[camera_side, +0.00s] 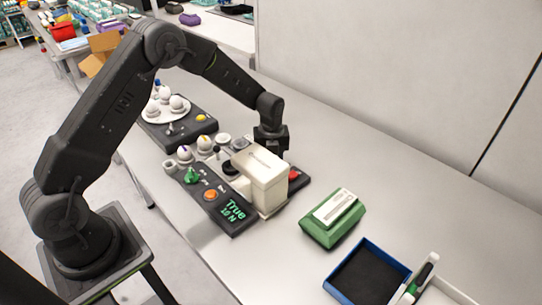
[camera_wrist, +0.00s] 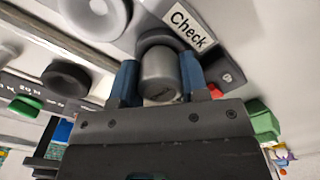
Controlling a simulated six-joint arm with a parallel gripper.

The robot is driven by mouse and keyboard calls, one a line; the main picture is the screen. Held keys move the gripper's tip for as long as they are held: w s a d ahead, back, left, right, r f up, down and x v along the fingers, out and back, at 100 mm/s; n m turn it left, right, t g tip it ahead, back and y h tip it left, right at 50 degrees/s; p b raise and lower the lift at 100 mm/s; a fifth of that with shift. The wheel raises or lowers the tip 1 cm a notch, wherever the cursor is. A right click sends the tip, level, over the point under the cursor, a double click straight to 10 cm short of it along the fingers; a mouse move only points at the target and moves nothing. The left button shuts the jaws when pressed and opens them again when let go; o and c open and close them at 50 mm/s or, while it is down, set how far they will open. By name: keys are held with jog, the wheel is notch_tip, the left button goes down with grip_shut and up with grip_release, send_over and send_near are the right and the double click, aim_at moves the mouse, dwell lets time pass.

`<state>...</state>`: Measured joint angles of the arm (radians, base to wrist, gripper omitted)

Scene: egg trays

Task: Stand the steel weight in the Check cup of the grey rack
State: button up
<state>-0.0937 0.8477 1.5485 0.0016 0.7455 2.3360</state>
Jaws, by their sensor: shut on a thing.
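The steel weight (camera_wrist: 160,78) is a short grey cylinder between the two blue fingertips of my gripper (camera_wrist: 159,72) in the wrist view. My gripper is shut on it. The dark rim of the Check cup (camera_wrist: 160,37) shows just beyond the weight, beside the white "Check" label (camera_wrist: 190,28). The weight overlaps the cup in this view, and I cannot tell whether its base is inside.
Another tray with eggs (camera_side: 185,128) is behind. A green scale-like block (camera_side: 333,219) and a blue-rimmed tray (camera_side: 368,272) lie at the front right.

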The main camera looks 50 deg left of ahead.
jog(key=o, duration=1.1)
notch_tip(320, 180, up, 14)
jog(key=shift+f, duration=0.1)
